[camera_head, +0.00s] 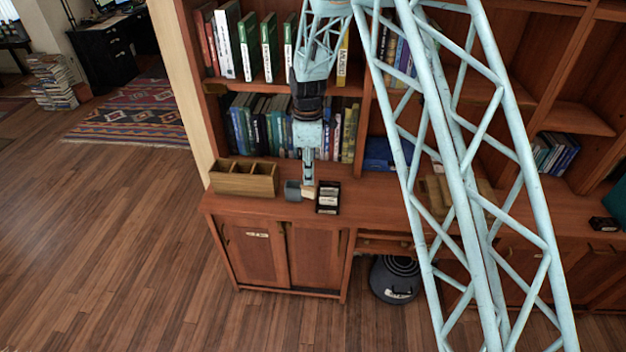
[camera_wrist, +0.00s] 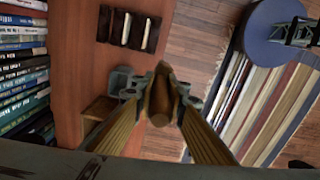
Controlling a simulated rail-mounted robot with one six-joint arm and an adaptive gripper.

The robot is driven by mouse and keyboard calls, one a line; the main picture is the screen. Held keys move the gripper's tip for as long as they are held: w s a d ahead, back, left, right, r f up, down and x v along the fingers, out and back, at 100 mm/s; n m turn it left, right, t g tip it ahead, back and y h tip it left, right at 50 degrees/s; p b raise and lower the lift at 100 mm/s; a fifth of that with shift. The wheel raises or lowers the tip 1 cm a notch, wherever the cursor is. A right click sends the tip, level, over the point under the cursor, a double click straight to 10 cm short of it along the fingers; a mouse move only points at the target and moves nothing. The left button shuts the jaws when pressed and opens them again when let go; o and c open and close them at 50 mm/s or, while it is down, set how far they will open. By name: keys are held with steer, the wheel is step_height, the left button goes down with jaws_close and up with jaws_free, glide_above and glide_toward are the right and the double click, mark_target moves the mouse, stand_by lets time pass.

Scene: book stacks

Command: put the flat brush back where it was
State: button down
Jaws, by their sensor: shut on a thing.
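My gripper (camera_head: 308,184) points down just above the counter at the left end of the bookcase. In the wrist view my gripper (camera_wrist: 162,100) is shut on a brown wooden piece, which looks like the handle of the flat brush (camera_wrist: 162,92). A small pale tan piece shows under the fingertips in the head view; I cannot tell whether it touches anything. A small grey-blue cup (camera_head: 292,191) stands just left of the fingertips. A black slotted tray (camera_head: 328,197) with pale items lies just right; it also shows in the wrist view (camera_wrist: 128,30).
A wooden compartment box (camera_head: 245,178) stands on the counter (camera_head: 352,200) to the left. Shelves of books (camera_head: 260,130) rise close behind my gripper. A blue item (camera_head: 382,153) lies farther right. The wooden floor (camera_head: 110,240) in front is clear.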

steer(key=w+a+f+n, duration=0.3)
steer(key=w+a, duration=0.2)
steer(key=w, duration=0.5)
steer(key=shift+w+a, duration=0.15)
steer(key=shift+a, duration=0.2)
steer(key=shift+f, duration=0.1)
step_height(320, 180, down, 7)
steer(key=b, duration=0.1)
steer(key=shift+r, duration=0.2)
stand_by(0.6)
steer(key=shift+f+b, duration=0.45)
steer(key=shift+f, duration=0.15)
stand_by(0.9)
steer(key=c, duration=2.5)
jaws_free()
steer(key=shift+c, duration=0.2)
steer(key=shift+r, duration=0.15)
step_height(320, 180, up, 12)
